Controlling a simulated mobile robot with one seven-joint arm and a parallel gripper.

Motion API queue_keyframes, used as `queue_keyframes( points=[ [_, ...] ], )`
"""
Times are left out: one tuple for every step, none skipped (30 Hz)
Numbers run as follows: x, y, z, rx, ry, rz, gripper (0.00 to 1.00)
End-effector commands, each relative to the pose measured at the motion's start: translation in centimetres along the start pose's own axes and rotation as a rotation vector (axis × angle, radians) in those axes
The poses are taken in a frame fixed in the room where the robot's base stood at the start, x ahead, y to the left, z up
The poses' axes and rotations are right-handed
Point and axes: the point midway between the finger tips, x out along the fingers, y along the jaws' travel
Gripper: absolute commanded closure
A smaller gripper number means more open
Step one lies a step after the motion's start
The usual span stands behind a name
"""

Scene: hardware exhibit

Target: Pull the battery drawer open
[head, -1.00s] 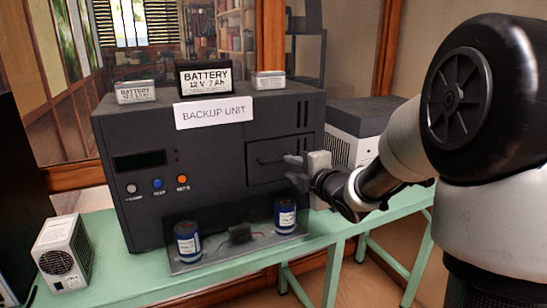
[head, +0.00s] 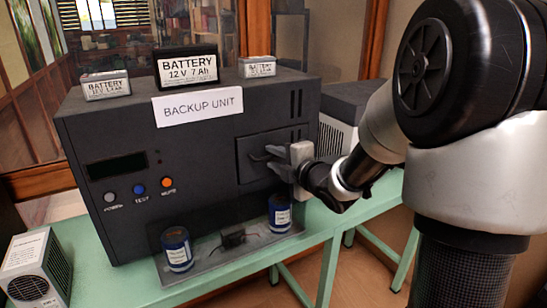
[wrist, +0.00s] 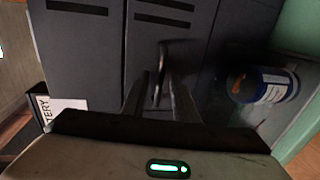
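The battery drawer (head: 249,172) is a dark panel at the right of the front of the backup unit (head: 130,150). It looks shut, flush with the front. Its dark bar handle (wrist: 163,62) stands out in the wrist view, ahead of and roughly between my fingers. My gripper (head: 262,155) is at the drawer front, partly covering the handle in the head view. In the wrist view my gripper (wrist: 160,100) has its two fingers apart, with a gap between them. Whether a finger touches the handle is hard to tell.
Two blue cylinders (head: 177,250) (head: 279,214) stand on a tray (head: 205,268) below the drawer; one also shows in the wrist view (wrist: 262,85). Batteries (head: 187,68) sit on top of the unit. A white vented box (head: 38,262) is at left on the green bench (head: 120,285).

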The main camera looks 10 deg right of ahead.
Motion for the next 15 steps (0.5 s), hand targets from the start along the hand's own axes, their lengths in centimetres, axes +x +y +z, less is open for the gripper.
queue_keyframes(
  points=[
    [0.0,-0.01,0.0,0.0,0.0,0.0,0.73],
    [0.0,0.0,0.0,0.0,0.0,0.0,0.73],
    [0.0,0.0,0.0,0.0,0.0,0.0,0.77],
    [0.01,0.0,0.0,0.0,0.0,0.0,0.82],
    [0.01,0.0,0.0,0.0,0.0,0.0,0.87],
    [0.01,0.0,0.0,0.0,0.0,0.0,0.94],
    [0.01,0.0,0.0,0.0,0.0,0.0,0.99],
    [0.01,0.01,0.0,0.0,0.0,0.0,1.0],
    [0.01,0.01,0.0,0.0,0.0,0.0,1.0],
    [0.01,0.0,0.0,0.0,0.0,0.0,1.0],
    [0.01,0.01,0.0,0.0,0.0,0.0,1.0],
    [0.01,0.01,0.0,0.0,0.0,0.0,1.0],
    [0.01,0.01,0.0,0.0,0.0,0.0,1.0],
    [0.01,0.01,0.0,0.0,0.0,0.0,1.0],
    [0.01,0.01,0.0,0.0,0.0,0.0,1.0]
  ],
)
